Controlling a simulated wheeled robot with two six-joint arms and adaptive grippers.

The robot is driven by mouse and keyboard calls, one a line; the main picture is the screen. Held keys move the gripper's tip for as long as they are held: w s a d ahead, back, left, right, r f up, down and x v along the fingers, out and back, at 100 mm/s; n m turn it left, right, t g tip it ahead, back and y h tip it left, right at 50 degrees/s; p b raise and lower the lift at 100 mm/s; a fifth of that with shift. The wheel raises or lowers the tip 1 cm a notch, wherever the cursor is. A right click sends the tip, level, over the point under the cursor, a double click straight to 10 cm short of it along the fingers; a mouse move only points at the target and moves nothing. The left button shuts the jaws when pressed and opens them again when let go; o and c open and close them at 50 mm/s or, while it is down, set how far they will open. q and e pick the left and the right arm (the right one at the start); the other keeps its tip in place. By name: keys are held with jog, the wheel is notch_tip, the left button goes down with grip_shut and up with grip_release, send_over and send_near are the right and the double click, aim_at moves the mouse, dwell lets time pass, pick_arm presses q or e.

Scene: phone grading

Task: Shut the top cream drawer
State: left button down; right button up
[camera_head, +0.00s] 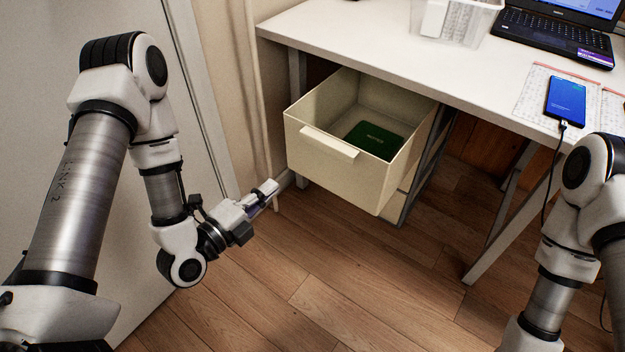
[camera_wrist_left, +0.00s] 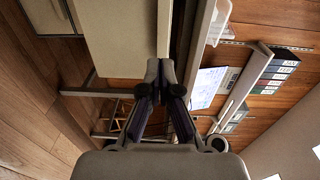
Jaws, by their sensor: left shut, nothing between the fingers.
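The top cream drawer (camera_head: 330,168) hangs pulled well out under the white desk, with its handle (camera_head: 329,142) on the front panel. A green item (camera_head: 374,140) lies flat on its floor. My left gripper (camera_head: 270,187) is shut and empty, left of the drawer front and apart from it. In the left wrist view, my left gripper (camera_wrist_left: 163,68) has its fingertips together, with a cream panel (camera_wrist_left: 115,35), seemingly the drawer, beyond them. Of my right arm, only links show at the lower right; its gripper is out of view.
The desk (camera_head: 390,62) carries a clear bin (camera_head: 456,16), a laptop (camera_head: 555,38) and a blue-screened phone (camera_head: 566,100) with a cable hanging over the edge. A slanted desk leg (camera_head: 500,215) stands right of the drawer. The wood floor (camera_head: 330,270) in front is clear.

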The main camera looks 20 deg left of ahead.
pick_arm(q)
jog(key=b, duration=0.3)
send_near(311, 139)
jog(key=shift+n+t, duration=0.3)
jog(key=x, duration=0.7)
jog(key=shift+s+d+f, duration=0.1)
jog(key=shift+f, duration=0.1)
pick_arm(e)
notch_tip(311, 139, down, 3)
jog(key=shift+f, duration=0.2)
pick_arm(q)
jog(key=shift+w, duration=0.25)
